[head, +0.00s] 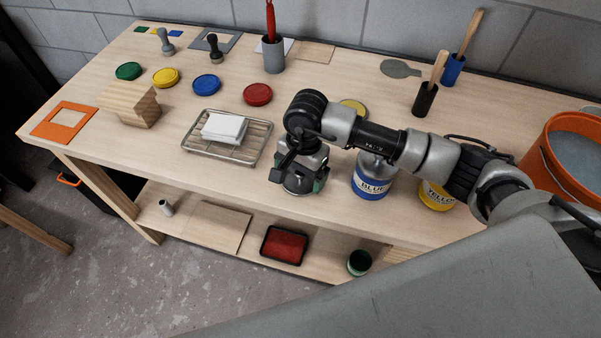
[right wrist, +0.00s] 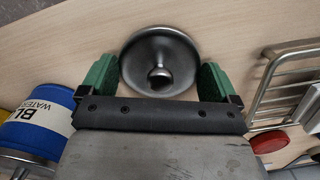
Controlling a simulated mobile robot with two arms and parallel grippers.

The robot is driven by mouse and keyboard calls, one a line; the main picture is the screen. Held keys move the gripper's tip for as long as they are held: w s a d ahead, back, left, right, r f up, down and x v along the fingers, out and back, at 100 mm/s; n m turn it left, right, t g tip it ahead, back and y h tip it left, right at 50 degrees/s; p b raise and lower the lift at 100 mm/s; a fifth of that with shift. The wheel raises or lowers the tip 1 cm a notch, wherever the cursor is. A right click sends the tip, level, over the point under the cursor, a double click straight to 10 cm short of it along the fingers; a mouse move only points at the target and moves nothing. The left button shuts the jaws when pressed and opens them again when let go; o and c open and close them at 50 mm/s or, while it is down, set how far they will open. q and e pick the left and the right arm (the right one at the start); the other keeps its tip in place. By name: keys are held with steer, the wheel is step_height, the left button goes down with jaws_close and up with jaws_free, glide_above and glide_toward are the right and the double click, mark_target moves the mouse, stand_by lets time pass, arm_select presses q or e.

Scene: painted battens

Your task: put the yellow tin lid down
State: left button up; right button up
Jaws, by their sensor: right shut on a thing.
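A yellow lid (head: 165,78) lies flat on the bench in a row with other coloured lids, apart from my gripper. My right gripper (head: 299,184) is over the front half of the bench, left of the blue tin. In the right wrist view its green fingers (right wrist: 160,80) are shut on a round grey metal piece with a central knob (right wrist: 158,47); no yellow shows on it. I cannot tell whether this piece touches the bench. A yellow tin (head: 437,195) stands partly behind my right arm. My left gripper is out of view.
A blue tin (head: 371,184) stands close right of the gripper. A wire rack (head: 252,152) with white pads is to its left. Green (head: 129,71), blue (head: 207,84) and red (head: 257,94) lids lie behind. An orange bucket (head: 540,165) stands far right.

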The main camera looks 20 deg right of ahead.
steer(key=shift+r, duration=0.1)
steer(key=o, duration=0.6)
steer(key=shift+r, duration=0.25)
steer(key=r+b, duration=0.1)
steer(key=r, duration=0.2)
steer(key=r+b, duration=0.1)
steer(key=r, duration=0.3)
steer(key=d+r+b, duration=0.1)
steer(key=r, duration=0.3)
steer(key=shift+w+r, duration=0.25)
steer(key=shift+w, duration=0.15)
